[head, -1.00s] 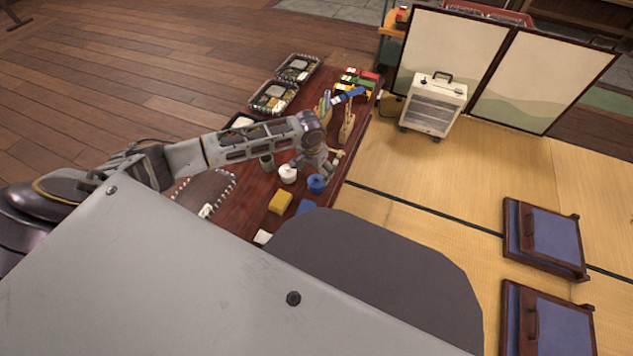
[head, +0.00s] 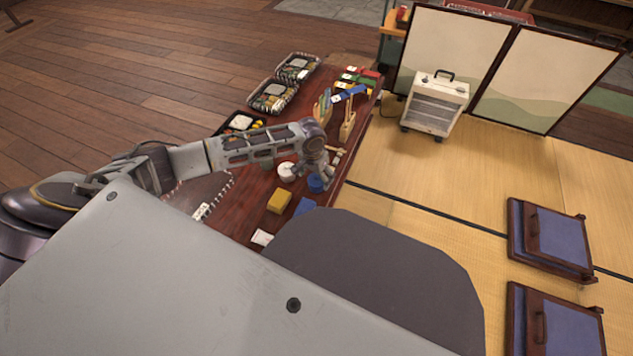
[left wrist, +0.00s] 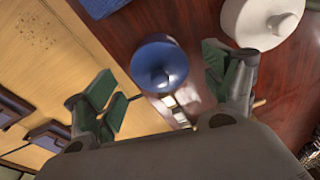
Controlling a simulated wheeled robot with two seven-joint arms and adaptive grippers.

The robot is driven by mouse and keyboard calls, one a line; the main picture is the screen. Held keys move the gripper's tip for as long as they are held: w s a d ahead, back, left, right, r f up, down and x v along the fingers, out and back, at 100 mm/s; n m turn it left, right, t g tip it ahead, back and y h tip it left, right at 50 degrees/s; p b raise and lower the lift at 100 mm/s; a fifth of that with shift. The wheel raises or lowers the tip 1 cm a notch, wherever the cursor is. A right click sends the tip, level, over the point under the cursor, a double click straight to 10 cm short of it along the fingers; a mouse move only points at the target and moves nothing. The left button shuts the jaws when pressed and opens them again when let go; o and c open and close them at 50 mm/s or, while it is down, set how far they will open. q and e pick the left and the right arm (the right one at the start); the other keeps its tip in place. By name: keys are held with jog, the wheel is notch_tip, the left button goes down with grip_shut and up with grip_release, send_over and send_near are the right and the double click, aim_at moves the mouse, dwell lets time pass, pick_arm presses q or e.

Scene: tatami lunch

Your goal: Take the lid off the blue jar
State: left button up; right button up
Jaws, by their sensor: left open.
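The blue jar (head: 316,184) stands on the dark red table (head: 240,212) near its right edge, next to a white jar (head: 286,171). In the left wrist view the blue jar's round lid (left wrist: 159,64) with its knob shows between my fingers, a little beyond the tips; the lid is on the jar. My left gripper (head: 323,172) is open above the blue jar, one green-padded finger on each side in the left wrist view (left wrist: 165,85). I cannot tell whether the fingers touch it. My right gripper is not in view.
The white jar also shows close to one finger in the left wrist view (left wrist: 262,20). A yellow block (head: 279,201) and a blue item (head: 305,206) lie nearer me. Wooden stands (head: 347,128) and food trays (head: 274,96) stand farther back. Tatami lies to the right.

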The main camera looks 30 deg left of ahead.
pick_arm(q)
jog(key=shift+f, duration=0.2)
dwell(0.4)
jog(key=c, duration=1)
